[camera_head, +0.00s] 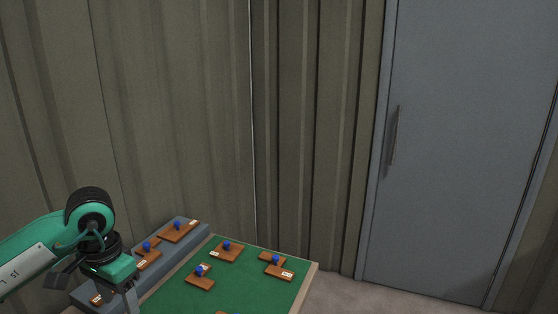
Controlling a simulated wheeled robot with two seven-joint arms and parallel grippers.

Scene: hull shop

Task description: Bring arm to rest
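My green and black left arm comes in from the left. My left gripper (131,298) points down over the left part of the table, by the grey raised strip. Its fingertips run to the bottom edge of the view, and I cannot tell whether it is open or shut or holds anything. My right arm and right gripper are not in view.
The table has a green top (240,290) with a wooden edge. Several brown blocks with blue knobs (226,250) and white labels lie on it. More stand on the grey strip (196,236) along the wall. A grey door (460,150) is at right, with bare floor (380,298) before it.

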